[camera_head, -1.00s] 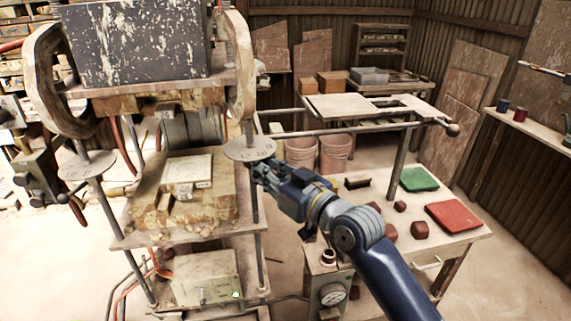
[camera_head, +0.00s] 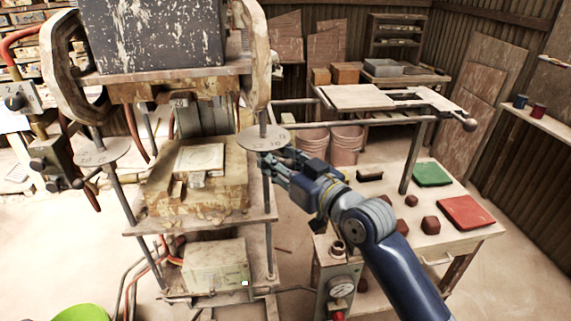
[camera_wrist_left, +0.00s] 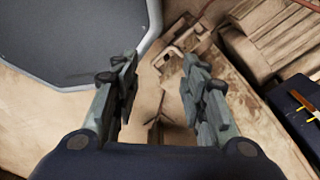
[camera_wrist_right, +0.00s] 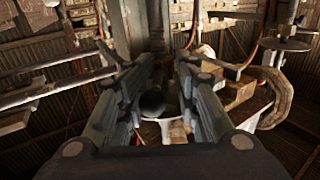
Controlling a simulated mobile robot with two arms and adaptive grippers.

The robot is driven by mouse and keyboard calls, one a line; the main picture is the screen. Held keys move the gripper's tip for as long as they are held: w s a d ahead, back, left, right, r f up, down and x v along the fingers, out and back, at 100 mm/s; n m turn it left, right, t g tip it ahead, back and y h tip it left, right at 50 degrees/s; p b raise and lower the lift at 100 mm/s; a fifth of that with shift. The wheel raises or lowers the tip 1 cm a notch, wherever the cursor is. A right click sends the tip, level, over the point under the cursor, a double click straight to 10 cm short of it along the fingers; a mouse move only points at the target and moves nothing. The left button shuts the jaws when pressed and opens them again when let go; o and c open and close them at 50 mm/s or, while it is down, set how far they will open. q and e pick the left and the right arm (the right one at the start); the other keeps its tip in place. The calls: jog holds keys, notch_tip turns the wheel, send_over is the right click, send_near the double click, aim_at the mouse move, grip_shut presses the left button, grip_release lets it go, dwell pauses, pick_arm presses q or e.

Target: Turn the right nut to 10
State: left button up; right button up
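The right nut (camera_head: 263,138) is a pale round disc with numbers on its rim, on the press's right rod. A "10" seems to face the front, but the markings are small. My right gripper (camera_head: 277,160) is just below and right of this disc. In the right wrist view my right gripper (camera_wrist_right: 155,70) has its fingers apart, with a dark round knob (camera_wrist_right: 152,102) between them; I cannot tell if they touch it. A matching left nut (camera_head: 102,152) is on the left rod. My left gripper (camera_wrist_left: 157,68) is open and empty, outside the head view.
The press bed carries a pale square tile (camera_head: 201,158) on a worn block. A work table (camera_head: 470,233) on the right holds green and red slabs and several dark red lumps. A control box (camera_head: 337,285) with a gauge stands near my right arm. Floor left of the press is partly clear.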

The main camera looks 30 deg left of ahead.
jog(key=v, duration=1.2)
